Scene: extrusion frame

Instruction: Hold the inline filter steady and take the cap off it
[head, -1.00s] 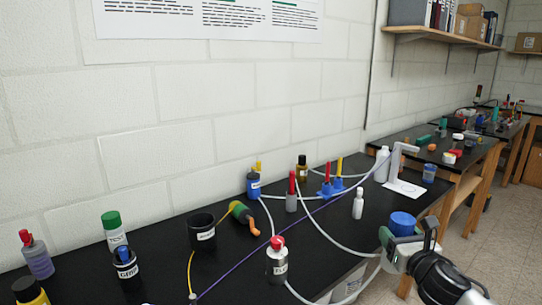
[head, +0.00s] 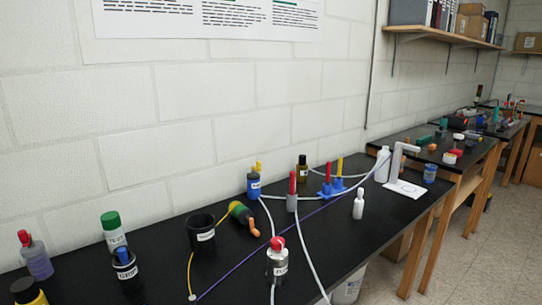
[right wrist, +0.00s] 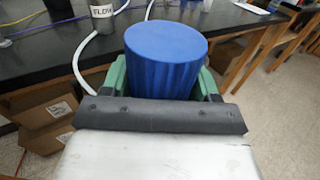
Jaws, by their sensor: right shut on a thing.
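In the right wrist view a large blue ribbed cap (right wrist: 163,50) with a flat top sits upright between the green fingers of my right gripper (right wrist: 162,80), which is shut on it. The cap hides whatever is beneath it, so the filter's body does not show. A white tube (right wrist: 77,72) bends down over the bench edge and goes out of sight behind the left finger. In the head view white tubing (head: 309,262) runs down to the bottom edge. Neither gripper shows in the head view, and my left gripper is in no view.
The black bench (head: 340,235) carries a silver FLOW vessel (head: 277,264) with a red knob, a black cup (head: 201,235) and several bottles. A purple cord (head: 265,258) crosses it. Cardboard boxes (right wrist: 48,130) stand below the bench. Floor shows on the right.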

